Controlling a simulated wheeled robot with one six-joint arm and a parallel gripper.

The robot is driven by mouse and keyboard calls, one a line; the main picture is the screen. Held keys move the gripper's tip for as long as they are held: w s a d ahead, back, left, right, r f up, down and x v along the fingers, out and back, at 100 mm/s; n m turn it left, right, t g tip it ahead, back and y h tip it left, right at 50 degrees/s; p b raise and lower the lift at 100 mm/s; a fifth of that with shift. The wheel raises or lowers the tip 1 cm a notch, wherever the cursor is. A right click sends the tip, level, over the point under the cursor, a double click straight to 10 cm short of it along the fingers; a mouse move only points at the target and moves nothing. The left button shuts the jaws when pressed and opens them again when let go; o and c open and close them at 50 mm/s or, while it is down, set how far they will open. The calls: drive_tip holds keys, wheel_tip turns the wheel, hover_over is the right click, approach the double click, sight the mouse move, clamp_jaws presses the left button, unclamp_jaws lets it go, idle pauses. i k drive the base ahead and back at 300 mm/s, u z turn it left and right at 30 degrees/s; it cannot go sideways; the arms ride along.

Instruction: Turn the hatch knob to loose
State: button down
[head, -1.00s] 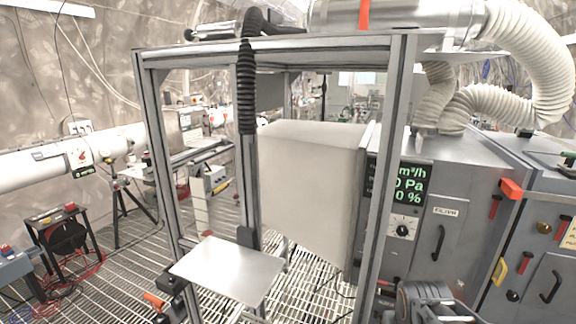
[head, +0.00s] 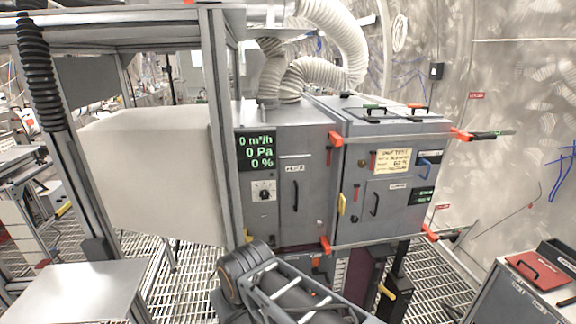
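A grey cabinet with a hatch door (head: 385,200) stands right of centre in the head view. A small round brass-coloured knob (head: 363,162) sits at the upper left of its front. A small dark knob (head: 355,219) sits lower, left of the black door handle (head: 375,205). I cannot tell which one is the hatch knob, and any markings are too small to read. My arm (head: 285,290) shows at the bottom centre, in front of and below the cabinets. My gripper is not in view.
A filter cabinet with a dial (head: 264,190) and a green display (head: 257,150) adjoins on the left. Orange clamps (head: 325,244) stick out at the cabinet corners. A metal frame post (head: 222,130) stands left. A grey bench (head: 520,290) is at lower right.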

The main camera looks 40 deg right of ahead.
sight(354, 218)
drive_tip(key=u, duration=0.4)
drive_tip(key=k, duration=1.05)
drive_tip(key=z, duration=1.5)
drive_tip(key=k, duration=0.55)
drive_tip(key=u, duration=0.75)
drive_tip(key=i, duration=0.75)
drive_tip(key=z, duration=0.45)
drive_tip(key=i, duration=0.75)
drive_tip(key=z, duration=0.8)
